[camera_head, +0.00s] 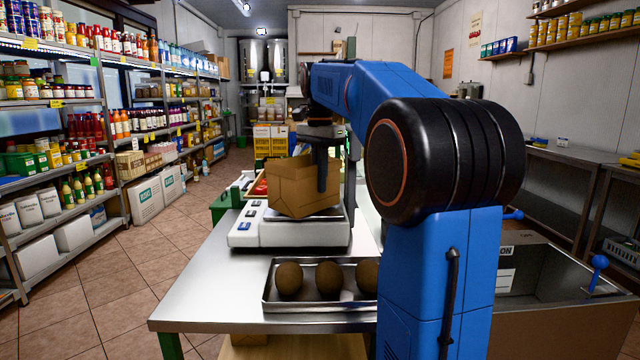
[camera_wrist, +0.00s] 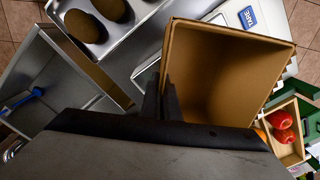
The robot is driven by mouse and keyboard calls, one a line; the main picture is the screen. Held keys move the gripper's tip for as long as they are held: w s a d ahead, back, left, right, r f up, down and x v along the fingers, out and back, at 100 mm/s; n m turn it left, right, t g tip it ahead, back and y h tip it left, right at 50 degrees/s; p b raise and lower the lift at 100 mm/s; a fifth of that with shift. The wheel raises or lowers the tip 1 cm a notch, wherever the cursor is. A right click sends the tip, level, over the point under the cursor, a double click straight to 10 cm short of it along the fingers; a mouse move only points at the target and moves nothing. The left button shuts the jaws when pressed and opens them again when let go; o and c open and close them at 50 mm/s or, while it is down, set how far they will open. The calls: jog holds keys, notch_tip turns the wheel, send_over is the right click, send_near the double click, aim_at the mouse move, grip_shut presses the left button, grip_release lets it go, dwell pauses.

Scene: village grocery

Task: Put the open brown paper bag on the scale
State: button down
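The open brown paper bag (camera_head: 298,186) is over the pan of the white scale (camera_head: 290,236), tilted in the head view. Its bottom is at or just above the pan; I cannot tell whether it touches. My gripper (camera_head: 322,172) is at the bag's right side, with one dark finger showing outside it. In the wrist view the bag's open mouth (camera_wrist: 222,65) faces the camera and looks empty. My gripper's fingers (camera_wrist: 161,103) are shut on the bag's near-left wall, one on each side. A scale label reading TARE (camera_wrist: 247,17) shows beyond the bag.
A metal tray (camera_head: 318,306) with several brown round fruits stands in front of the scale on the steel table (camera_head: 205,297). Green crates (camera_head: 225,205) and a wooden box with red produce (camera_wrist: 296,112) are beside the scale.

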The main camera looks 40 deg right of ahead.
jog(key=shift+f, duration=0.35)
jog(key=c, duration=2)
grip_release()
jog(key=shift+f, duration=0.1)
jog(key=shift+c, duration=0.2)
notch_tip(320, 180, up, 12)
jog(key=shift+r, duration=0.15)
